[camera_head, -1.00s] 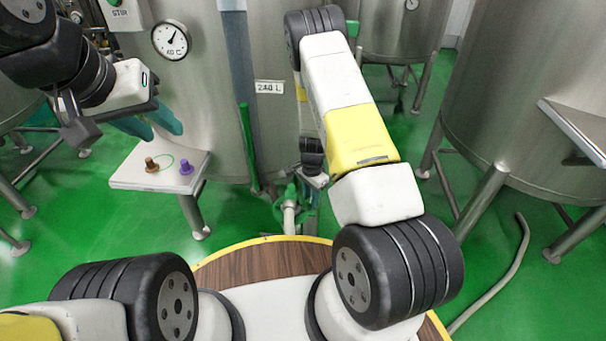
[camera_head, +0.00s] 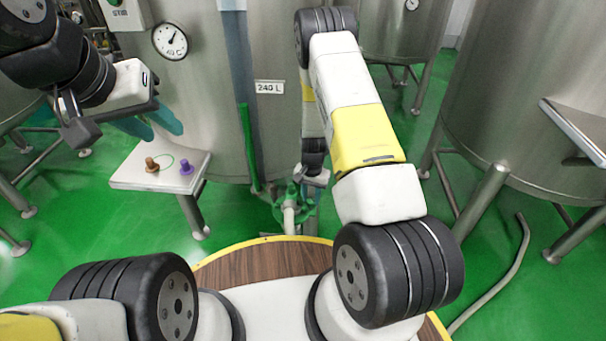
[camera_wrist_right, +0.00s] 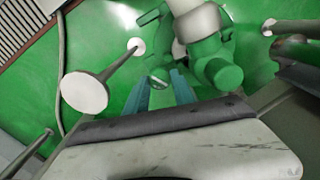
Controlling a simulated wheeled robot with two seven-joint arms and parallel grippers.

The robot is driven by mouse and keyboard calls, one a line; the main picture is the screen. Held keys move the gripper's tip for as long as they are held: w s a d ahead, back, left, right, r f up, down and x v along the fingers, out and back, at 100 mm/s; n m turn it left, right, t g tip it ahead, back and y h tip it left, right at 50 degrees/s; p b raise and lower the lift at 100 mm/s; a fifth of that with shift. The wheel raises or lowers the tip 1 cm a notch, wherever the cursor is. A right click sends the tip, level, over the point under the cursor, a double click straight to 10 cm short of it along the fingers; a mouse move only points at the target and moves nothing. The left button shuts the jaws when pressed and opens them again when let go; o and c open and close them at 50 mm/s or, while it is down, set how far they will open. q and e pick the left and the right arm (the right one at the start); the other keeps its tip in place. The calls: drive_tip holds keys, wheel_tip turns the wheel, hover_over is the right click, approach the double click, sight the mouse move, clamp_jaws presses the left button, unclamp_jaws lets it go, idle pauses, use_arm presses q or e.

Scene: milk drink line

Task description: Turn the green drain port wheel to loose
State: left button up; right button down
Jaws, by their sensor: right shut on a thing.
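The green drain port wheel (camera_head: 309,204) sits on a pale pipe (camera_head: 290,216) low in front of the large tank. My right gripper (camera_head: 308,189) reaches down to it, with its fingers mostly hidden in the head view. In the right wrist view, the teal fingers (camera_wrist_right: 161,82) are shut on part of the green wheel (camera_wrist_right: 218,68); the exact contact is hard to see. My left gripper (camera_head: 166,134) is open and empty, above the small white table at left.
The white table (camera_head: 130,180) carries a brown knob (camera_head: 151,164) and a purple knob (camera_head: 186,167). The steel tank (camera_head: 200,90) with a dial gauge (camera_head: 170,40) stands behind. Another tank (camera_head: 500,110) stands at right. A hose (camera_head: 508,270) lies on the green floor.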

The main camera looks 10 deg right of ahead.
idle(0.3)
drive_tip(key=c, duration=1.1)
unclamp_jaws()
drive_tip(key=shift+o, duration=0.2)
wheel_tip(320, 180, up, 8)
drive_tip(key=shift+f, duration=0.1)
wheel_tip(320, 180, up, 16)
drive_tip(key=n+t+y, duration=0.1)
drive_tip(key=t, duration=0.1)
hover_over(311, 199)
drive_tip(key=a, duration=0.2)
drive_tip(key=s+r+n+t+y, duration=0.15)
drive_tip(key=s+r, duration=0.45)
drive_tip(key=r, duration=0.6)
drive_tip(key=s+r+n+t, duration=0.1)
drive_tip(key=s+r+n, duration=0.1)
drive_tip(key=s+r, duration=0.4)
drive_tip(key=s+r+n+t, duration=0.1)
drive_tip(key=s+r+n, duration=0.1)
drive_tip(key=s+r, duration=0.5)
drive_tip(key=s, duration=0.5)
drive_tip(key=shift+s+a+r+t, duration=0.2)
drive_tip(key=shift+r+t, duration=0.05)
drive_tip(key=shift+t, duration=0.1)
